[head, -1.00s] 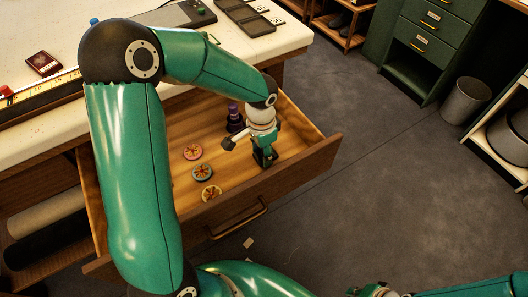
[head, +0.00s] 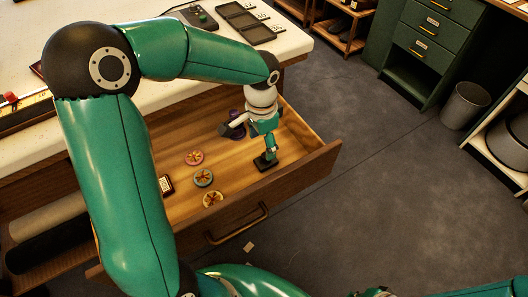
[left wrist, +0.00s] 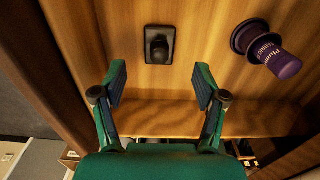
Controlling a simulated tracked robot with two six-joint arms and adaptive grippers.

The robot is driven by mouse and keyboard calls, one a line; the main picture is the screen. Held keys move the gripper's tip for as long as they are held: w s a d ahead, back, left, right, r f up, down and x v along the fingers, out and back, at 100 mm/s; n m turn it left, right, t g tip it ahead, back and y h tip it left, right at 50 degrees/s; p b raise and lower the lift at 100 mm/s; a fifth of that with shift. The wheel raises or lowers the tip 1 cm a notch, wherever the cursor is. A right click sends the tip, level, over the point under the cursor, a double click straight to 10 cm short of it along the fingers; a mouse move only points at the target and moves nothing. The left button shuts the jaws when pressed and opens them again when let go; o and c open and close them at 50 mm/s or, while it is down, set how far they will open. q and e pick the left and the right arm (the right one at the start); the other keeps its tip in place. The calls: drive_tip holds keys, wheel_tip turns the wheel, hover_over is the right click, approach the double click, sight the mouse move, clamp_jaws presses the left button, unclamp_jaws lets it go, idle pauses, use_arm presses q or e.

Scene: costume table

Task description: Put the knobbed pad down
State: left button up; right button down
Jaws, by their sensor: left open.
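The knobbed pad (left wrist: 159,45) is a dark rectangular pad with a black knob. It lies on the wooden drawer floor, and in the head view the pad (head: 265,163) shows just below my gripper. My left gripper (left wrist: 160,78) is open and empty, its two fingers spread wide and apart from the pad. In the head view the left gripper (head: 267,146) points down into the right part of the open drawer (head: 225,165). Only a small part of my right gripper (head: 377,292) shows at the bottom edge, so its jaws cannot be made out.
A purple labelled spool-like object (left wrist: 283,64) lies in the drawer near the pad. The drawer's front wall (head: 300,172) stands close to the gripper.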

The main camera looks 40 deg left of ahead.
sight(263, 157)
use_arm(q)
wheel_tip(263, 157, up, 5)
drive_tip(key=shift+f, duration=0.1)
idle(0.6)
